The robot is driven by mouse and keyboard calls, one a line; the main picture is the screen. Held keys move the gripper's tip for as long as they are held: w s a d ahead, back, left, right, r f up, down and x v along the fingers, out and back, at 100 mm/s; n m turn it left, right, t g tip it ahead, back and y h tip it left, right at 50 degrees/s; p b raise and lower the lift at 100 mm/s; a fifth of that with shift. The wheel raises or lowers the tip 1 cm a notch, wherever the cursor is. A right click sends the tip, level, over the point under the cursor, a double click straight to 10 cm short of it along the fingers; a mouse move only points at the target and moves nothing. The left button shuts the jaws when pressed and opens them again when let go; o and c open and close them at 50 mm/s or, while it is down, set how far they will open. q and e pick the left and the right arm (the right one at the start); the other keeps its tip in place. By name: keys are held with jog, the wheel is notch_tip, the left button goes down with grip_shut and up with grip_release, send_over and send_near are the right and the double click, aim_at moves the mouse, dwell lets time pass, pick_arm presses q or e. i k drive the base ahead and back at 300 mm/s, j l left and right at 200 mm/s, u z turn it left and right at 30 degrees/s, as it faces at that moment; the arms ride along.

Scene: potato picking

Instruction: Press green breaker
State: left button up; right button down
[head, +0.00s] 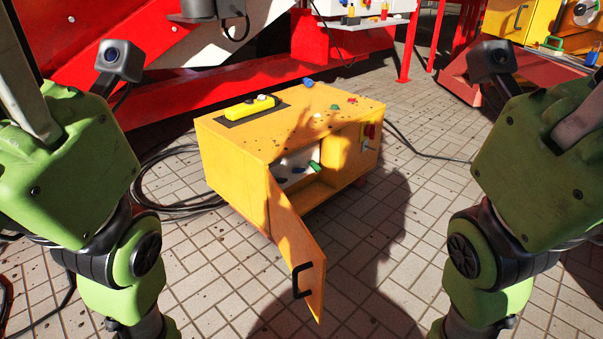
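An orange-yellow cabinet (238,145) stands on the paved floor in the middle of the head view. Its front door (297,248) is swung open toward me, with a black handle (301,280). Inside the opening a small green part (315,168) shows beside a pale grey panel (297,160); it is too small to tell whether it is the breaker. Both my green arms stand at the left and right sides of the view, apart from the cabinet. Neither gripper's fingers show.
A yellow control box (250,108) and a blue plug (308,83) lie on the cabinet top. A red switch (370,131) is on its right side. Black cables (165,190) coil on the floor at left. Red machinery (250,75) stands behind. The front paving is clear.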

aim_at(314, 165)
jog(key=i+l+u, duration=0.15)
jog(key=u, duration=0.3)
jog(key=i+l+u, duration=0.25)
jog(key=u, duration=0.2)
jog(key=i+l+u, duration=0.3)
jog(key=u, duration=0.15)
